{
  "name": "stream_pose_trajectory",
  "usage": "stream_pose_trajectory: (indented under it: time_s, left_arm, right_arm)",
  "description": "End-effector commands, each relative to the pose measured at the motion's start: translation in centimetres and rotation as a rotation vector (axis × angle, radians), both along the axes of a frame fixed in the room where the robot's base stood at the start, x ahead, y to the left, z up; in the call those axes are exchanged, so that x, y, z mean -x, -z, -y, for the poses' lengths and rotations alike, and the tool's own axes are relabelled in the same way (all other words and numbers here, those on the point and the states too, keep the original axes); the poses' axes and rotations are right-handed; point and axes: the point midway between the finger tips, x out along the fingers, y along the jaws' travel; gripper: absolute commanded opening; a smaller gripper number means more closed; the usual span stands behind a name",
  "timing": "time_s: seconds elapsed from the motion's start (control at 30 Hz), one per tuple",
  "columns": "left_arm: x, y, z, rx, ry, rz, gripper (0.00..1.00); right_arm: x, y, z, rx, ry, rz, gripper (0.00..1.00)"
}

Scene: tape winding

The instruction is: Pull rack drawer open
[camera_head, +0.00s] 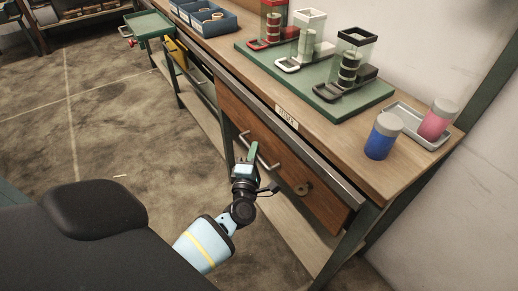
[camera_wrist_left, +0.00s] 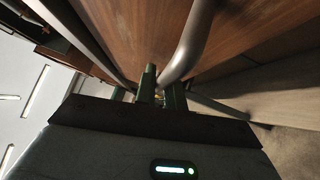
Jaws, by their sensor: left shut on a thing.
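A wooden drawer (camera_head: 318,203) with a metal bar handle (camera_head: 268,163) is set in the front of the workbench, under its top. The drawer front looks flush with the bench, so it appears closed. My left gripper (camera_head: 249,156) is at the handle and shut on it. In the left wrist view the handle (camera_wrist_left: 190,42) runs down between the fingers (camera_wrist_left: 160,88), with the wooden drawer front (camera_wrist_left: 135,30) close behind. My right gripper is in neither view.
The bench top (camera_head: 300,130) carries a green board (camera_head: 367,98) with several dispensers, a blue jar (camera_head: 383,136), a pink jar (camera_head: 437,120) on a metal tray (camera_head: 406,111), and a blue bin (camera_head: 205,18). The floor (camera_head: 90,110) left of the bench is mostly clear.

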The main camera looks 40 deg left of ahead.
Motion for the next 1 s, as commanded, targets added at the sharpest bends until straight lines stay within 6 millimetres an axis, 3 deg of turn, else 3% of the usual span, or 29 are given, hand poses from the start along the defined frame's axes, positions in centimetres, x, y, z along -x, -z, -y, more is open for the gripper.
stream_pose_trajectory:
  time_s: [0.3,0.6,0.8,1.0]
  left_arm:
    - [6.9,-0.1,-2.4,-0.003,0.001,-0.006,0.00]
    - [13.2,0.0,-4.7,-0.001,0.002,-0.005,0.00]
    - [15.9,0.0,-5.6,0.000,0.003,-0.003,0.00]
    - [17.1,0.1,-6.1,0.002,0.002,-0.002,0.00]
  right_arm:
    - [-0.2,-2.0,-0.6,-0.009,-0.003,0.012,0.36]
    - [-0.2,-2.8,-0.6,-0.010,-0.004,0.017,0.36]
    - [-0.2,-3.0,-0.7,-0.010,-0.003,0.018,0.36]
    - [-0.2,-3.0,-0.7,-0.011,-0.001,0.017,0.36]
